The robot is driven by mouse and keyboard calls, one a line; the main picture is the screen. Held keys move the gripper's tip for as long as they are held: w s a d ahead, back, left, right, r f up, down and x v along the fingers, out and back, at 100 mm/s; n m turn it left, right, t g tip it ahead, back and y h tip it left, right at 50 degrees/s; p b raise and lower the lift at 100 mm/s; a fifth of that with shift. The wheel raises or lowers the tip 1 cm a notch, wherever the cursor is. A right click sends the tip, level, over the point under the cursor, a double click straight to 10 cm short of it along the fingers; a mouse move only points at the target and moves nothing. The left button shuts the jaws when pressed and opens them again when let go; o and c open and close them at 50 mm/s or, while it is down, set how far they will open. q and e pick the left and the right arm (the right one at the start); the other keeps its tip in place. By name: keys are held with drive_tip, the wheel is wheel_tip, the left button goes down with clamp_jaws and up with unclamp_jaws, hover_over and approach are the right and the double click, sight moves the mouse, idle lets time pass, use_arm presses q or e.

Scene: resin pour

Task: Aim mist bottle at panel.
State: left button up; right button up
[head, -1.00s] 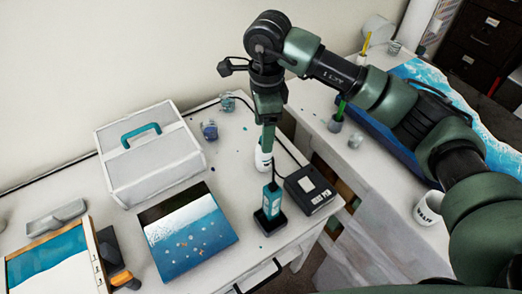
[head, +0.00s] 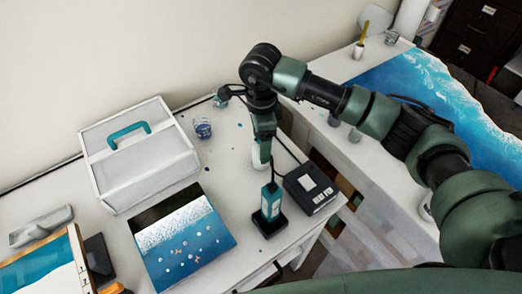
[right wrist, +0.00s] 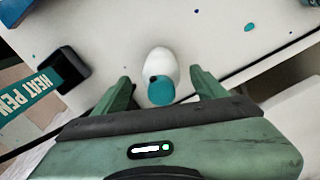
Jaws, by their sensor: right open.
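The mist bottle (right wrist: 160,64) is white with a teal top and stands on the table, between my right gripper's fingers in the right wrist view. In the head view its white body (head: 256,160) is partly hidden behind the fingers. My right gripper (head: 264,155) points down at it, open, with a gap on each side of the bottle in the wrist view (right wrist: 161,85). The panel (head: 185,240), with black, white and blue bands and small orange and white specks, lies flat to the left. My left gripper is not in view.
A teal heat pen (head: 271,202) stands in a black holder (head: 269,224) in front of the bottle. A black-and-white box (head: 311,188) is right of it. A white case (head: 140,165) and a blue cup (head: 203,128) stand behind the panel. A framed picture (head: 45,268) lies far left.

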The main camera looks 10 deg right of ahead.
wheel_tip(320, 180, down, 2)
drive_tip(key=shift+w+f, duration=0.1)
drive_tip(key=shift+f, duration=0.1)
drive_tip(key=c, duration=1.5)
drive_tip(key=shift+r, duration=0.1)
clamp_jaws()
